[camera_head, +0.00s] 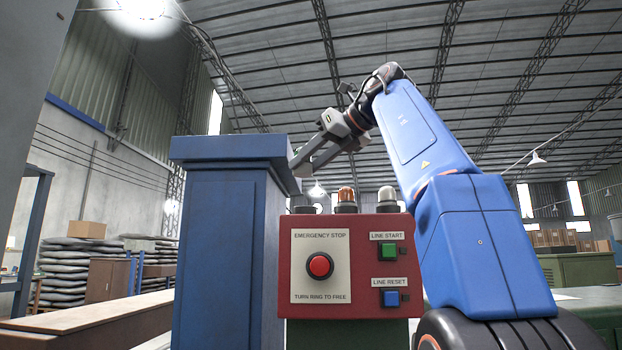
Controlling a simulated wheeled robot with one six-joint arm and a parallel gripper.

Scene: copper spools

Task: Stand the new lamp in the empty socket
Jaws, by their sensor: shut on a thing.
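My gripper (302,166) reaches down and left from the blue arm, its fingertips at the right edge of a blue column. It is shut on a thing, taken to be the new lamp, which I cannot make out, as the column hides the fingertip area. A red control box (345,222) stands below. On its top are an amber lamp (346,196) in the middle and a clear lamp (387,198) on the right, both upright. At the left of the top is a low dark fitting (303,204) with no lamp standing in it, seemingly the empty socket. My fingertips are above it.
The blue column (225,240) stands close on the left of the box and rises above it. The box front has a red emergency stop button (320,265), a green button (388,251) and a blue button (390,298). Open air lies above the lamps.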

